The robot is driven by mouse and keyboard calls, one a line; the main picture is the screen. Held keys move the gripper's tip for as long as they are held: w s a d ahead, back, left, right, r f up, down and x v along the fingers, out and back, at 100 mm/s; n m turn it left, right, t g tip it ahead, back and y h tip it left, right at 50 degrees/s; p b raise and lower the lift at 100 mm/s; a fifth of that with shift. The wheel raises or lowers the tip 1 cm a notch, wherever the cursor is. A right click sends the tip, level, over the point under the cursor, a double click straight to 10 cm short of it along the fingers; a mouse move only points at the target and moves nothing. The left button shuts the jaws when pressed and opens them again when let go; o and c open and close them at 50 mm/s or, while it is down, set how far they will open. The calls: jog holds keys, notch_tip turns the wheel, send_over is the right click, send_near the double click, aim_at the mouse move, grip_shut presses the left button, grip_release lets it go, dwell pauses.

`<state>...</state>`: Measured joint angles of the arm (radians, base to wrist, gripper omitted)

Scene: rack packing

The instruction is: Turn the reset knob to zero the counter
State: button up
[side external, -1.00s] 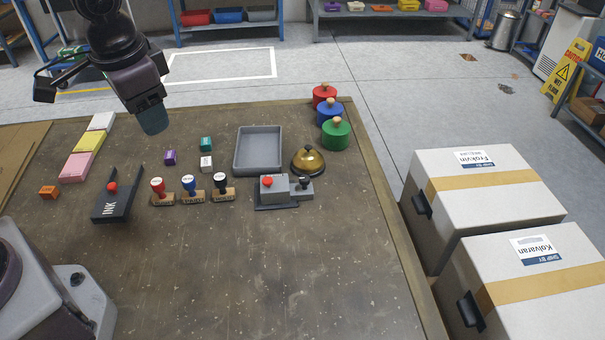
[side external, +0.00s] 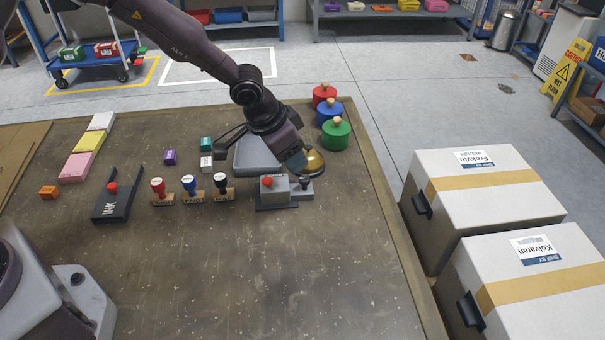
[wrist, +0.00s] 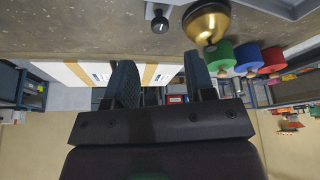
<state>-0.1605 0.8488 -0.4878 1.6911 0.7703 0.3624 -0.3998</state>
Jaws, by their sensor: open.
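The counter (side external: 272,190) is a small grey box with a red button on top, on the table's right half. Its black reset knob (side external: 305,182) sits on a lower grey block at the box's right. My gripper (side external: 299,166) is just above and beside the knob, and I see no contact. In the wrist view the knob (wrist: 159,23) is a black round cap with a light mark, beyond the fingertips. The fingers of my gripper (wrist: 160,62) are apart with nothing between them. The counter's display does not show.
A brass bell (side external: 315,163) stands right behind the gripper. A grey tray (side external: 243,163) is behind the counter, partly hidden by my arm. Three handled stamps (side external: 192,197) stand to the left. Red, blue and green (side external: 336,134) lidded pots are at the back right. The table's front is clear.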

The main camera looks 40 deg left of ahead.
aim_at(305, 178)
jog(key=x, duration=0.7)
jog(key=shift+w+f, duration=0.1)
jog(key=shift+f, duration=0.25)
jog(key=c, duration=0.9)
